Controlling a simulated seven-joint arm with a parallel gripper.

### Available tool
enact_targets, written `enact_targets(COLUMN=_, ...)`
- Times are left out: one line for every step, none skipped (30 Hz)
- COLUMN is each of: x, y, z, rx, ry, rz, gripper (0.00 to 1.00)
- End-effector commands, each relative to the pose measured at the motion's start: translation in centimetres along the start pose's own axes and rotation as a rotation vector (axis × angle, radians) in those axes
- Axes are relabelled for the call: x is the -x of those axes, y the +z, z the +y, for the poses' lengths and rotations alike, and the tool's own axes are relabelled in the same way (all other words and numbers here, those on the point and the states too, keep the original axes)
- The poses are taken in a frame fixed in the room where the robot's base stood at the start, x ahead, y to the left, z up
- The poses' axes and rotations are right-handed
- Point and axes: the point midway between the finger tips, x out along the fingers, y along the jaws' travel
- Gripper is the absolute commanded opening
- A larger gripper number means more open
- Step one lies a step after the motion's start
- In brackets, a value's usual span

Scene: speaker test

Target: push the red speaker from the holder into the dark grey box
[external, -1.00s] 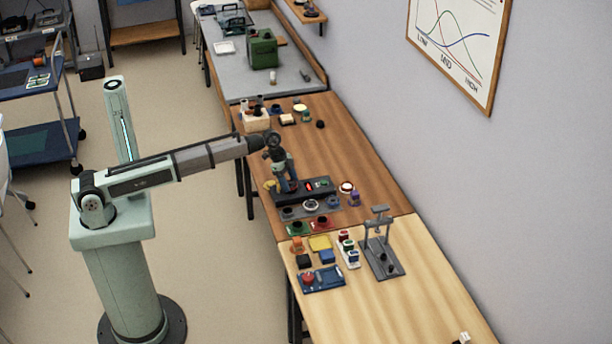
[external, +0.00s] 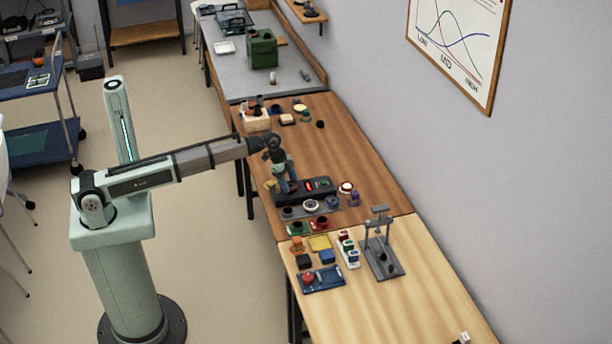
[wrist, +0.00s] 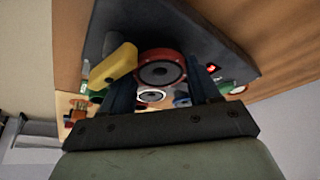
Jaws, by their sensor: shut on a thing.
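The red speaker (wrist: 160,56), a red ring with a dark grey round cone, sits between my gripper's two blue fingers in the wrist view. My gripper (wrist: 160,84) is shut on it and points down. In the external view my gripper (external: 287,189) is at the left end of a long dark grey box (external: 322,189) with a small red light. The box (wrist: 205,35) also shows behind the speaker in the wrist view. The fingers hide most of the speaker from outside. I cannot tell how deep the speaker sits, nor pick out the holder clearly.
A yellow piece (wrist: 114,66) is close beside the left finger in the wrist view. A grey tray (external: 324,212) with round parts lies in front of the box. A grey press stand (external: 381,257) stands further right. Bare wood (external: 345,145) lies behind the box.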

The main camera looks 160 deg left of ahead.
Motion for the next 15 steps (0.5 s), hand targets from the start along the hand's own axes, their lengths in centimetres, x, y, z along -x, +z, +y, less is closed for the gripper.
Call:
enact_targets(x=-0.05, y=0.04, z=0.01, rx=0.000, ry=0.000, rz=0.000, gripper=0.34)
enact_targets(x=-0.06, y=0.04, z=0.00, rx=0.000, ry=0.000, rz=0.000, gripper=0.34)
enact_targets(x=-0.05, y=0.03, z=0.00, rx=0.000, ry=0.000, rz=0.000, gripper=0.34)
enact_targets(x=-0.05, y=0.03, z=0.00, rx=0.000, ry=0.000, rz=0.000, gripper=0.34)
enact_targets(x=-0.05, y=0.03, z=0.00, rx=0.000, ry=0.000, rz=0.000, gripper=0.62)
enact_targets(x=-0.05, y=0.02, z=0.00, rx=0.000, ry=0.000, rz=0.000, gripper=0.66)
enact_targets(x=-0.05, y=0.02, z=0.00, rx=0.000, ry=0.000, rz=0.000, gripper=0.69)
enact_targets(x=-0.05, y=0.02, z=0.00, rx=0.000, ry=0.000, rz=0.000, gripper=0.72)
enact_targets(x=-0.04, y=0.02, z=0.00, rx=0.000, ry=0.000, rz=0.000, gripper=0.76)
enact_targets(x=-0.04, y=0.02, z=0.00, rx=0.000, ry=0.000, rz=0.000, gripper=0.78)
enact_targets(x=-0.04, y=0.02, z=0.00, rx=0.000, ry=0.000, rz=0.000, gripper=0.81)
enact_targets(x=-0.04, y=0.02, z=0.00, rx=0.000, ry=0.000, rz=0.000, gripper=0.85)
enact_targets(x=-0.04, y=0.02, z=0.00, rx=0.000, ry=0.000, rz=0.000, gripper=0.88)
enact_targets(x=-0.04, y=0.01, z=0.00, rx=0.000, ry=0.000, rz=0.000, gripper=0.91)
enact_targets(x=-0.04, y=0.01, z=0.00, rx=0.000, ry=0.000, rz=0.000, gripper=0.91)
